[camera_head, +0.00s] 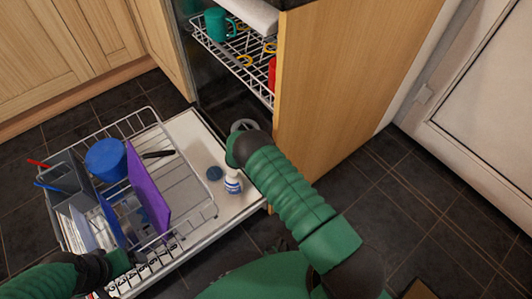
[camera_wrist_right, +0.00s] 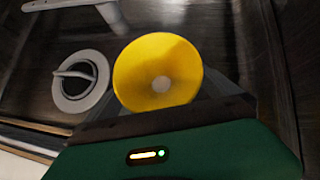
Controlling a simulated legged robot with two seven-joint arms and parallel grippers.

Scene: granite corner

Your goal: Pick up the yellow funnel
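The yellow funnel (camera_wrist_right: 160,72) shows in the right wrist view, directly in front of my right gripper (camera_wrist_right: 160,100). Its wide round mouth faces the camera, with a pale spot at its centre. Grey finger parts show on both sides of it, but the contact is hidden, so I cannot tell whether they grip it. In the head view my right arm reaches into the open dishwasher; its gripper and the funnel are hidden there behind the wrist. My left gripper (camera_head: 122,263) is at the near edge of the pulled-out lower rack; its fingers are unclear.
The lower rack (camera_head: 205,200) holds a blue cup (camera_head: 106,160), purple board (camera_head: 150,190) and grey cutlery basket (camera_head: 72,178). The upper rack (camera_head: 225,52) has a green mug (camera_head: 218,24). A wooden side panel (camera_head: 340,90) borders my right arm. A grey ring (camera_wrist_right: 68,100) lies beside the funnel.

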